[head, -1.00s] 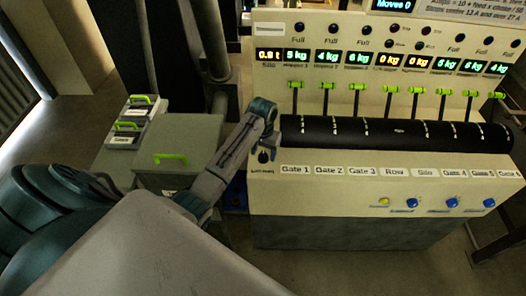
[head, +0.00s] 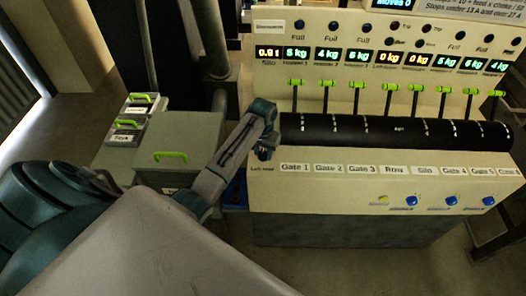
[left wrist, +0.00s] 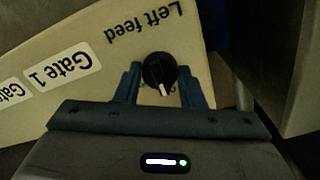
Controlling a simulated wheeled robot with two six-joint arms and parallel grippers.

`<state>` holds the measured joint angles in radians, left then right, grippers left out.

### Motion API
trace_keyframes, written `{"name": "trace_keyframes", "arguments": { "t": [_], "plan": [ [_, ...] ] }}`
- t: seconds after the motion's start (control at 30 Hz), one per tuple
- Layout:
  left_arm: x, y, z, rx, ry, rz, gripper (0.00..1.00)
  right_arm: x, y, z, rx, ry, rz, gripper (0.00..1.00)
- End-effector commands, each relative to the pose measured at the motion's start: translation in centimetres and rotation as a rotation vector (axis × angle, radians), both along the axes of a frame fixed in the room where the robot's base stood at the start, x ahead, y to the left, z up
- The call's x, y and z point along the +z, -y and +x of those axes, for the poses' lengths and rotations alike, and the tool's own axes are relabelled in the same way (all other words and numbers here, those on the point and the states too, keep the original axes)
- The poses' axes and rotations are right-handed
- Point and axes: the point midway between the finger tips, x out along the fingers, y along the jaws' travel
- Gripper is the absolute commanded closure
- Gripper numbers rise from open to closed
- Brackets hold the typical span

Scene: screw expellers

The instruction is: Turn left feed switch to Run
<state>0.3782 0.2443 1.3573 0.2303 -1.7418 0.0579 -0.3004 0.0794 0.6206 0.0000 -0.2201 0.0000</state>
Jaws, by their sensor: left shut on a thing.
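The left feed switch (left wrist: 158,70) is a round black knob with a white pointer, below the "Left feed" label (left wrist: 145,20) in the left wrist view. The label looks upside down there, and the pointer points toward the gripper body. My left gripper (left wrist: 160,78) is shut on the knob, with one blue-grey finger on each side. In the head view my left gripper (head: 265,139) is at the left end of the cream panel, and the knob is mostly hidden by it. The position markings around the knob are too small to read. My right gripper is not in view.
The cream console (head: 330,215) carries gate labels, a black roller (head: 400,134), green-handled levers (head: 327,84) and blue buttons (head: 412,200). A grey box with a green handle (head: 171,156) stands left of it. Small trays (head: 128,137) sit farther left.

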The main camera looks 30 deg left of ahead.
Motion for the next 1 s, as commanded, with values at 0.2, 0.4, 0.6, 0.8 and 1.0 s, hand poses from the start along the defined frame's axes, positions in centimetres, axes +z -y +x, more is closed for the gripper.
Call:
{"name": "trace_keyframes", "arguments": {
  "t": [0.2, 0.4, 0.6, 0.8, 1.0],
  "plan": [
    [0.07, -0.02, 0.04, -0.128, 0.001, 0.000, 0.87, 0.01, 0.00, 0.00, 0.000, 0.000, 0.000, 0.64],
    [0.08, -0.03, 0.05, -0.307, 0.001, 0.001, 0.87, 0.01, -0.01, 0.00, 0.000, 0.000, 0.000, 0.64],
    [0.09, -0.03, 0.06, -0.498, 0.002, 0.001, 0.87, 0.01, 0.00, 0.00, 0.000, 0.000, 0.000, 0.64],
    [0.10, -0.03, 0.07, -0.680, 0.002, 0.001, 0.87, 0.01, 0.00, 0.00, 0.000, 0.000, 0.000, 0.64],
    [0.11, -0.02, 0.08, -0.831, 0.002, 0.001, 0.87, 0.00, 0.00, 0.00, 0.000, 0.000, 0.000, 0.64]
  ]
}}
